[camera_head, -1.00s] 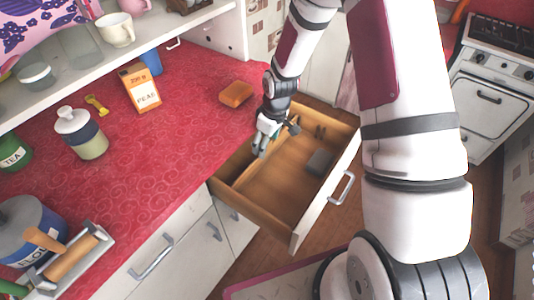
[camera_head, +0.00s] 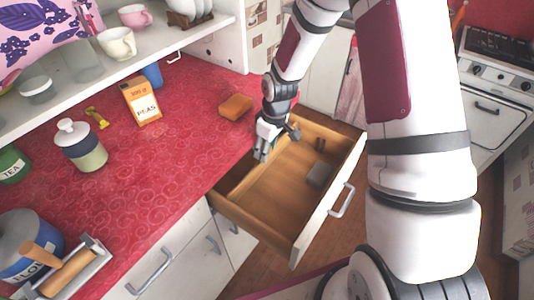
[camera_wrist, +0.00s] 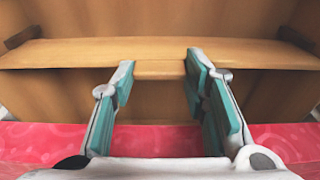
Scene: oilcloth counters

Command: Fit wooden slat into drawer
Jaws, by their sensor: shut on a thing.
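My gripper (camera_wrist: 158,70) is shut on the wooden slat (camera_wrist: 70,54), with a teal-padded finger at either side of its middle. The slat lies crosswise in the wrist view, over the inside of the drawer. Its ends are close to dark brown holders on the drawer's side walls, at the left (camera_wrist: 20,38) and right (camera_wrist: 297,37); I cannot tell whether they are seated. In the head view the open wooden drawer (camera_head: 270,195) has a white front, and my gripper (camera_head: 262,155) reaches into its counter-side end.
A grey block (camera_head: 319,173) lies in the drawer near its front. The drawer's middle is clear.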

